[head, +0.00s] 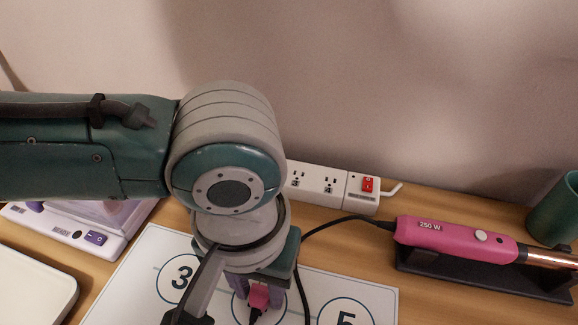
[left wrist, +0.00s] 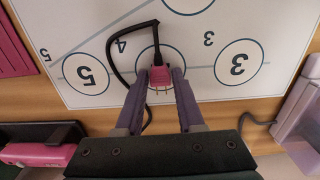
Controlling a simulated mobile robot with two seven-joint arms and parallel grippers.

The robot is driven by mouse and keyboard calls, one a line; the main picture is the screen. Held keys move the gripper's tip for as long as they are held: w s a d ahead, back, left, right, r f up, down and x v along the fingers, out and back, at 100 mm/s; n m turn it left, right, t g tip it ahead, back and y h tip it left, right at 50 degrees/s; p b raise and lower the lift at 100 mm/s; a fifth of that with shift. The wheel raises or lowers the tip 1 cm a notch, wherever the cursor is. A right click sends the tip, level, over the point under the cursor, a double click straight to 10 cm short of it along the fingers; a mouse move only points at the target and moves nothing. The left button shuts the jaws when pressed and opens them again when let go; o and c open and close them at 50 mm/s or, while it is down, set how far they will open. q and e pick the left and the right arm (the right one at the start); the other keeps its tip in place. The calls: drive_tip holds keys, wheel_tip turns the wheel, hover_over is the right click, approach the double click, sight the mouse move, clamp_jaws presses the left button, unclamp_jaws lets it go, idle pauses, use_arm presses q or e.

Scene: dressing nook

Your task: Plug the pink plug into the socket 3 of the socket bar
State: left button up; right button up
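The pink plug (head: 258,297) is between the fingertips of my left gripper (head: 257,292), over the middle of the numbered white mat (head: 140,270). In the left wrist view the plug (left wrist: 160,77) has a purple finger close against each side, and my left gripper (left wrist: 161,82) looks shut on it. Its metal prongs point towards the gripper's palm side of the picture, and its black cable leaves the other way. The white socket bar (head: 312,193) lies at the wall. A few sockets and a red switch show; its left part is hidden behind my left arm. My right gripper is in neither view.
A pink styling tool (head: 455,238) marked 250 W rests in a black holder (head: 480,279) at the right. A green cup (head: 556,212) stands behind it. A white and purple device (head: 70,230) and a white tray (head: 32,290) are at the left. The black cable (head: 325,228) crosses the desk.

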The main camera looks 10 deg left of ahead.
use_arm(q)
clamp_jaws()
idle(0.3)
